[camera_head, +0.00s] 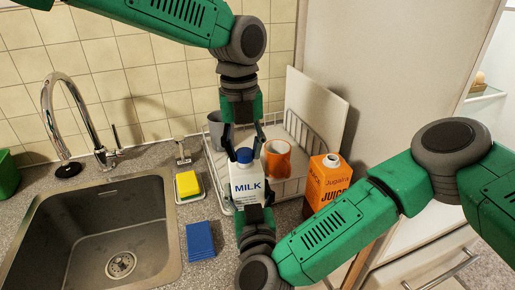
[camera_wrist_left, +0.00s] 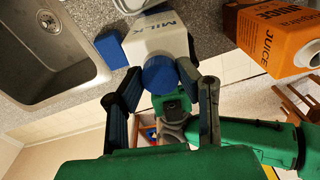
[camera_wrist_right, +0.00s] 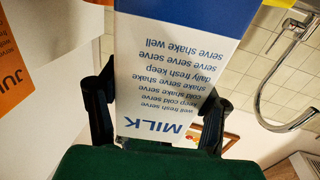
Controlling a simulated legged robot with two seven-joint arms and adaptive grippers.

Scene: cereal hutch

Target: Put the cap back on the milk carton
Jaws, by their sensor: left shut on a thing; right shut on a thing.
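The white and blue milk carton (camera_head: 246,188) is held upright above the counter, in front of the dish rack. My right gripper (camera_head: 252,207) is shut on its lower part from below. In the right wrist view the carton (camera_wrist_right: 170,80) fills the space between the fingers. My left gripper (camera_head: 244,150) points down from above and is shut on the blue cap (camera_head: 244,156). In the left wrist view the cap (camera_wrist_left: 160,75) is between the fingertips, right at the carton's top. The spout is hidden by the cap, and I cannot tell whether the cap is seated.
An orange juice carton (camera_head: 324,182) stands right of the milk. The dish rack (camera_head: 213,160) behind holds an orange mug (camera_head: 277,160) and a grey cup (camera_head: 216,128). A blue sponge (camera_head: 200,241) and a yellow sponge (camera_head: 187,184) lie left, beside the sink (camera_head: 122,230).

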